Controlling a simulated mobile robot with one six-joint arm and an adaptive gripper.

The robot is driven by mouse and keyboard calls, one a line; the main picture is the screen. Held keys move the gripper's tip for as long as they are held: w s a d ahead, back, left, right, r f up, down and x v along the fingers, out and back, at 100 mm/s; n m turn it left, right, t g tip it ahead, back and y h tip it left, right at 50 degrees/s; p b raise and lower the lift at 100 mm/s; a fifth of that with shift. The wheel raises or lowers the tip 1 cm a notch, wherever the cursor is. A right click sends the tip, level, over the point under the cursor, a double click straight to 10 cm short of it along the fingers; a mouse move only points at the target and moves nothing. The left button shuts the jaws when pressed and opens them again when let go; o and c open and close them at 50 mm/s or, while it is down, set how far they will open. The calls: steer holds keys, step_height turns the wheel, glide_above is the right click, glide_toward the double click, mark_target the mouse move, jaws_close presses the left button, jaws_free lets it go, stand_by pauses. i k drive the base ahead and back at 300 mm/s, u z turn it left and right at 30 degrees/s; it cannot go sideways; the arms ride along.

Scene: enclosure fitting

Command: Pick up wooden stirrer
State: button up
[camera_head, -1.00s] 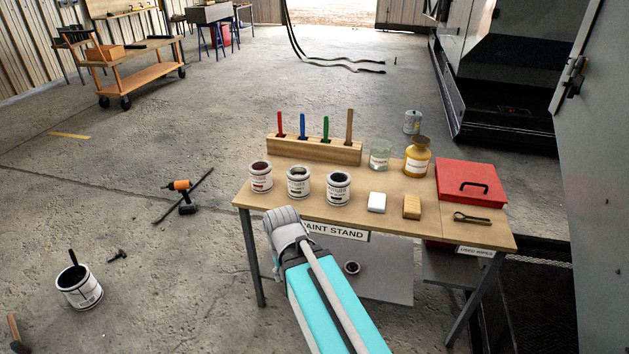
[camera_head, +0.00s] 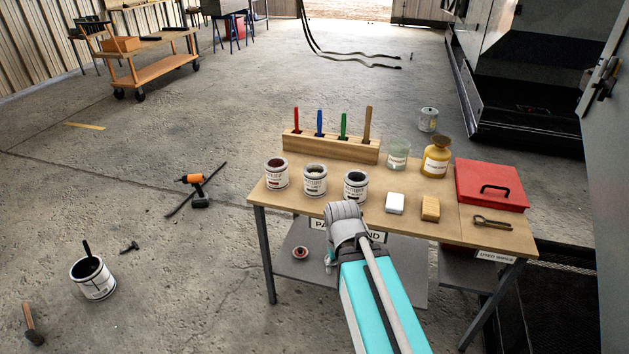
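The wooden stirrer (camera_head: 368,125) is a plain brown stick. It stands upright at the right end of a wooden block (camera_head: 330,148) at the back of the paint stand table (camera_head: 296,204). Red (camera_head: 296,118), blue (camera_head: 319,122) and green (camera_head: 343,125) sticks stand in the same block to its left. My arm's grey end shows at the table's front edge, in front of the cans and well short of the stirrer. My gripper's fingers cannot be made out, so its state does not show.
Three open paint cans (camera_head: 315,180) stand in a row before the block. A glass jar (camera_head: 398,155), yellow bottle (camera_head: 436,158), white block (camera_head: 395,203), tan block (camera_head: 430,208) and red case (camera_head: 490,185) are to the right. A lower shelf (camera_head: 405,290) lies beneath the tabletop.

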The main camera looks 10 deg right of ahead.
mark_target(370, 107)
steer(key=i, duration=1)
